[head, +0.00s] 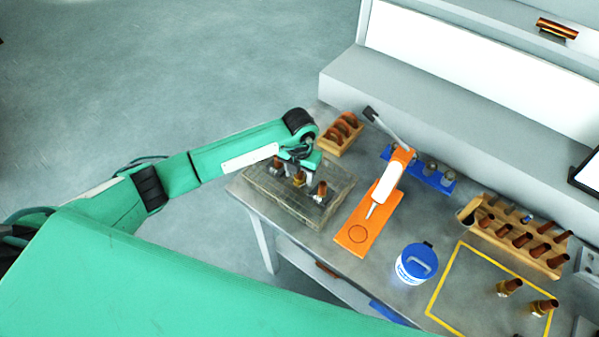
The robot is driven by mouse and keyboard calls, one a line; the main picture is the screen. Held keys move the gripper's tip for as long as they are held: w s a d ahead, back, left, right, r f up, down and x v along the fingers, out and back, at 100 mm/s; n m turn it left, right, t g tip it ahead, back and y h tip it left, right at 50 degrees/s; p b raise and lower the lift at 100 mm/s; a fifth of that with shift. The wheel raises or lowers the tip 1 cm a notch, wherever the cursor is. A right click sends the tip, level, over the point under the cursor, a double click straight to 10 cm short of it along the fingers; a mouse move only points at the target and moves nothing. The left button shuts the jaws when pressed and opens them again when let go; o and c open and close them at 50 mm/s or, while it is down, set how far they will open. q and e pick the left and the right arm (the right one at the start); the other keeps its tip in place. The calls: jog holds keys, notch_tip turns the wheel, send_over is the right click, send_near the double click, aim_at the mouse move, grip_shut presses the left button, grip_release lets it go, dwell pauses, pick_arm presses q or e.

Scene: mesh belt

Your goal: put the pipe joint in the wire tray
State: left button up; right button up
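The wire tray (256,184) is a flat grey mesh tray at the left end of the workbench. Several copper-and-brass pipe joints stand on or over it, including one at its right (319,190). My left gripper (299,168) points down over the tray, right above a brass-based pipe joint (299,179). Its fingers are small and partly hidden by the wrist, so I cannot tell whether they grip that joint. Two more pipe joints, one (509,287) and another (544,307), stand inside a yellow outline at the right. My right gripper is out of view.
An orange press (357,231) stands right of the tray, with a wooden box of copper rings (335,146) behind it. A blue-lidded tub (416,264), a blue rack (440,181) and a wooden rack of copper pieces (553,271) fill the right. A grey ledge runs behind.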

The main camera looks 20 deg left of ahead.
pick_arm(q)
jog(key=shift+r, duration=0.2)
jog(key=shift+w+r, duration=0.1)
jog(key=shift+r, duration=0.1)
notch_tip(320, 180, up, 11)
jog(key=b, duration=0.4)
jog(key=shift+f+b, duration=0.15)
jog(key=shift+b, duration=0.2)
jog(key=shift+r, duration=0.45)
